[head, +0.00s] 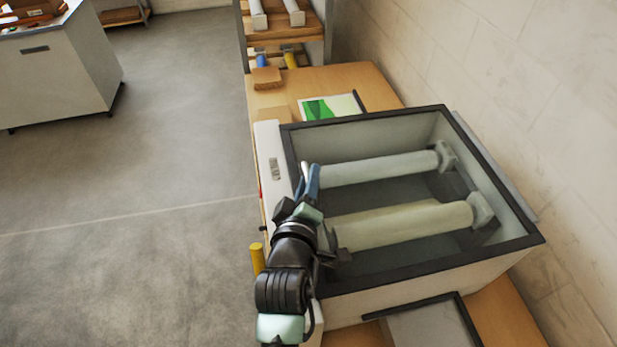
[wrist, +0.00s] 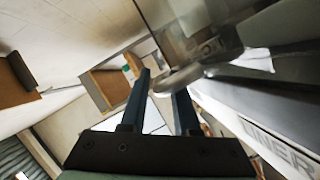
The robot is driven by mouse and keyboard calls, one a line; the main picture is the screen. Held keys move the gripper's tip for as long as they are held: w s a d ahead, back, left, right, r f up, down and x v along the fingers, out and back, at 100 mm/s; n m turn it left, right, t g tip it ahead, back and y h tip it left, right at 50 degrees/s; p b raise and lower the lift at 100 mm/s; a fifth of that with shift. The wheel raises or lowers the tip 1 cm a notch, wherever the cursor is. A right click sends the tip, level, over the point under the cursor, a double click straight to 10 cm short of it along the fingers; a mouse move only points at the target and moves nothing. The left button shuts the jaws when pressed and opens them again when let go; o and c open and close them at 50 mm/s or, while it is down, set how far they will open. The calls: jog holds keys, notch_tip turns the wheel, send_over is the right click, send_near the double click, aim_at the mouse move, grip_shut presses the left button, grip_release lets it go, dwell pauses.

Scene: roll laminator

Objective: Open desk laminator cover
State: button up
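The laminator (head: 420,283) is a pale box with a dark-framed top on the table. Its dark frame (head: 372,117) surrounds a window-like area in which two pale rollers (head: 385,168) show. I cannot tell whether a clear cover fills the frame. My gripper (head: 309,174) is at the laminator's left edge, its blue fingers pointing up in the head view. In the wrist view my gripper (wrist: 162,80) has its fingers apart. A pale rounded bar (wrist: 185,77) lies at or just beyond the fingertips; contact is unclear. A translucent panel (wrist: 180,22) shows above it.
A wooden table (head: 345,82) carries the laminator and a green-and-white sheet (head: 330,107). A dark-edged tray (head: 432,325) lies in front. A wall (head: 530,90) stands close on the right, a shelf (head: 300,25) behind. The floor (head: 150,170) at left is clear.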

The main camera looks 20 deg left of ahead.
grip_shut()
dwell(1.4)
